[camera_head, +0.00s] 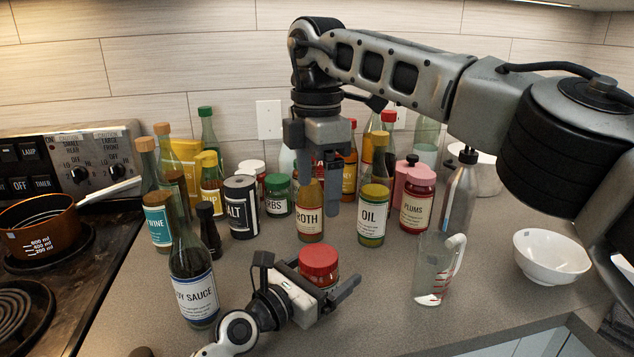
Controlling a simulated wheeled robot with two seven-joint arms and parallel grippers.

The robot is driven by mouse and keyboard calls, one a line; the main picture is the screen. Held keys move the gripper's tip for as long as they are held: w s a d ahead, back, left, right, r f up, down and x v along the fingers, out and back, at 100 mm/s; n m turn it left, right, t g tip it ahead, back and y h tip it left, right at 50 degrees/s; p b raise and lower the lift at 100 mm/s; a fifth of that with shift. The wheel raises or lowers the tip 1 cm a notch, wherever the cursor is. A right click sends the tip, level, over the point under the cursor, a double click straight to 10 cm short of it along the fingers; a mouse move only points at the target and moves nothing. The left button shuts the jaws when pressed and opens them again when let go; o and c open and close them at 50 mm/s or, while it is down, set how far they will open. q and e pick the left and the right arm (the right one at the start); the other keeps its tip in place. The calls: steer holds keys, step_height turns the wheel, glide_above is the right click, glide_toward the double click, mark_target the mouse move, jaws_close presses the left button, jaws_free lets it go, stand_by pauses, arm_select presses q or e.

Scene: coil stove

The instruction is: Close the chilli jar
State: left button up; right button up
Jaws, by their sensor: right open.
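A jar with a red lid (319,262) stands on the counter at the front middle; its label is hidden, so I cannot read whether it is the chilli jar. My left gripper (306,277) comes in low from the lower left, with its fingers on either side of this jar. The near side of the jar is hidden by the gripper, and I cannot tell whether the fingers touch it. My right gripper (318,198) is open, points down and is empty.
A soy sauce bottle (193,280) stands left of my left gripper. An oil bottle (373,222), plums jar (416,205) and several other bottles stand behind. A glass measuring jug (432,270) and white bowl (550,258) are at right. The stove (62,290) is at left.

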arm_select(q)
steer(key=v, duration=1.5)
steer(key=shift+b, duration=0.3)
steer(key=shift+s+a+r, duration=0.1)
steer(key=shift+s+a, duration=0.2)
steer(key=shift+s, duration=0.1)
